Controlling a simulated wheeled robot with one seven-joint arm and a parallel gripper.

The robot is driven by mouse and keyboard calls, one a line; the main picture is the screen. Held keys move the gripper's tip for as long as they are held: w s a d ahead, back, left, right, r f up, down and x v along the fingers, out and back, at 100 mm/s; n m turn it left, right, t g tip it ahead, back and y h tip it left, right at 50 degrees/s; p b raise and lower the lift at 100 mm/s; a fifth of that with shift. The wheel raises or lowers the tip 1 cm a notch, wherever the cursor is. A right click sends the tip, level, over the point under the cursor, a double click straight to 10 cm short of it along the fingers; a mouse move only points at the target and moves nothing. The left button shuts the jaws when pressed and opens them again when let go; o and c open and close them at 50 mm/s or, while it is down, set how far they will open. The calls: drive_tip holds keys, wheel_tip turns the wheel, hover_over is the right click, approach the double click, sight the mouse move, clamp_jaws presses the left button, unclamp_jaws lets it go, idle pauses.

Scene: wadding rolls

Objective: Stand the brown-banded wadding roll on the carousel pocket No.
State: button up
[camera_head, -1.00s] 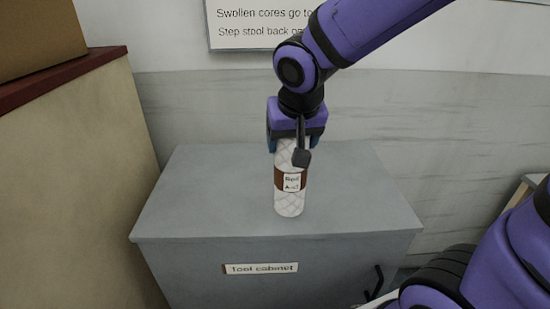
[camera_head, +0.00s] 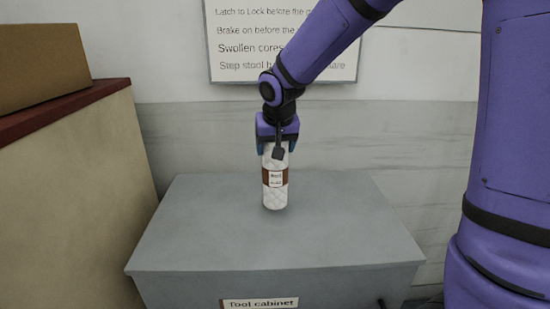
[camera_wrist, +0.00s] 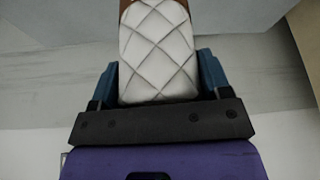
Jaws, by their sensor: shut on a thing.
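The brown-banded wadding roll (camera_head: 275,184) is white and quilted, with a brown band and a small label around its middle. It is upright at the grey tool cabinet (camera_head: 330,235); I cannot tell whether its base touches the top. My gripper (camera_head: 275,150) is above it, shut on its upper end. In the wrist view the roll (camera_wrist: 157,50) sits between the two blue fingers (camera_wrist: 158,85), with part of its brown band at the top edge. No carousel is in view.
A cabinet with a dark red top (camera_head: 60,108) stands at the left, with a cardboard box (camera_head: 40,65) on it. A sign (camera_head: 240,45) with lines of text hangs on the wall behind. The rest of the tool cabinet's top is clear.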

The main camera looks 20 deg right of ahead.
sight(275, 173)
drive_tip(key=shift+f, duration=1.95)
drive_tip(key=o, duration=1.1)
